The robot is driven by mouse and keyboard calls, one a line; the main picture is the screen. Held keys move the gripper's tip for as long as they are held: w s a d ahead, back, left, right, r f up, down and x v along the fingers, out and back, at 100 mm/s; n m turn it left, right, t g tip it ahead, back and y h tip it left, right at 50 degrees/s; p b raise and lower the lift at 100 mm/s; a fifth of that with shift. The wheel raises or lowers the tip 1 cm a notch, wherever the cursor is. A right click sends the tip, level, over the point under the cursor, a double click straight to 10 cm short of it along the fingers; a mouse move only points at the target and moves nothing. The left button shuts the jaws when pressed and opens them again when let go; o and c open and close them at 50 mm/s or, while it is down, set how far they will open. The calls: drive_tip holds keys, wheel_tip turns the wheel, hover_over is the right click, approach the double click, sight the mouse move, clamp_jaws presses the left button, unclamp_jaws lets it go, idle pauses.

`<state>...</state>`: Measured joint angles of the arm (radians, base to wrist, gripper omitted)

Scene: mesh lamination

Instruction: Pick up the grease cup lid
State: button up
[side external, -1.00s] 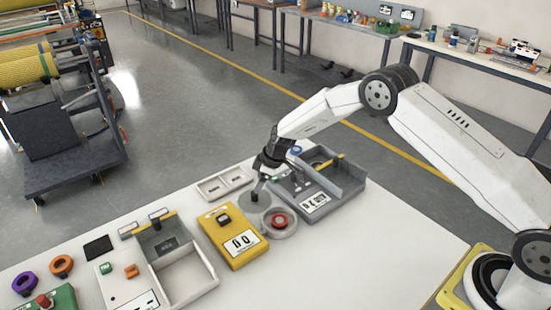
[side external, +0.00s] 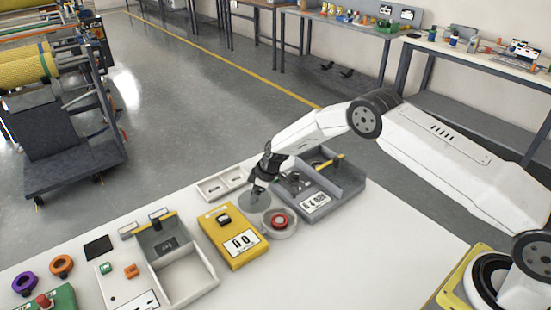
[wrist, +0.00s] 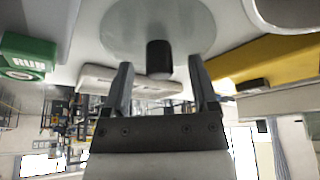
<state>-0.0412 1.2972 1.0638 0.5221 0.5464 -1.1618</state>
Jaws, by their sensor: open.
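The grease cup lid appears to be the round grey disc (side external: 254,204) with a black upright knob, lying on the white table between the yellow box and the grey tray. In the wrist view, the lid (wrist: 188,25) shows at the top with its knob (wrist: 159,58) near the middle. My gripper (side external: 257,188) is over the lid and partly hides the knob in the side view. In the wrist view, my gripper (wrist: 160,72) is open, with one finger on each side of the knob and gaps visible. A round pale cup (side external: 290,232) with a red centre stands beside the lid.
A yellow box (side external: 232,252) stands left of the lid. A grey tray (side external: 335,200) with dividers is close on the right. A small white two-part tray (side external: 212,188) lies behind. A green RUN block (wrist: 25,52) shows in the wrist view. The front right of the table is clear.

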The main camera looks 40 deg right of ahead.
idle(0.3)
clamp_jaws()
drive_tip(key=shift+r, duration=0.15)
drive_tip(key=shift+r, duration=0.85)
drive_tip(key=s+d+r, duration=0.1)
drive_tip(key=s+r, duration=1)
drive_tip(key=s, duration=0.3)
drive_tip(key=shift+d, duration=0.2)
